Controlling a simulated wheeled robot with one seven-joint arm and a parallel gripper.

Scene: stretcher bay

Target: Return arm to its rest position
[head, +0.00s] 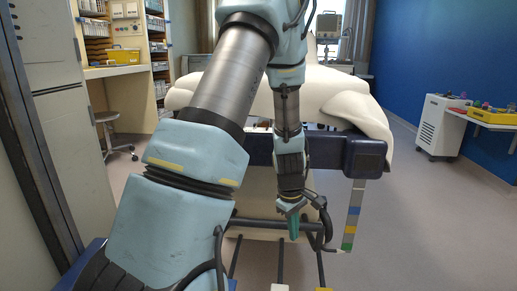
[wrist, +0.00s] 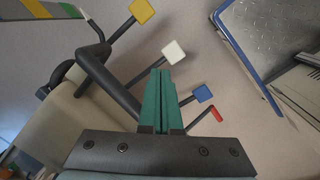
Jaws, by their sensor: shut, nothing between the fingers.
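My gripper (head: 293,222) hangs at the end of my arm, pointing down, in front of the foot end of the stretcher (head: 262,150). In the wrist view my gripper (wrist: 161,78) shows its two green fingers pressed together with nothing between them. Below it in the wrist view are bars ending in coloured pedals: yellow (wrist: 142,11), white (wrist: 173,52), blue (wrist: 203,93) and a small red one (wrist: 216,114). The fingers appear apart from the pedals. My arm hides much of the stretcher's left side in the head view.
A white sheet (head: 345,105) drapes over the stretcher. A colour-banded strip (head: 353,215) hangs from its right corner. A stool (head: 107,118) and shelves stand at the left; a white cabinet (head: 440,125) and a side table (head: 490,118) stand at the right. Floor between is clear.

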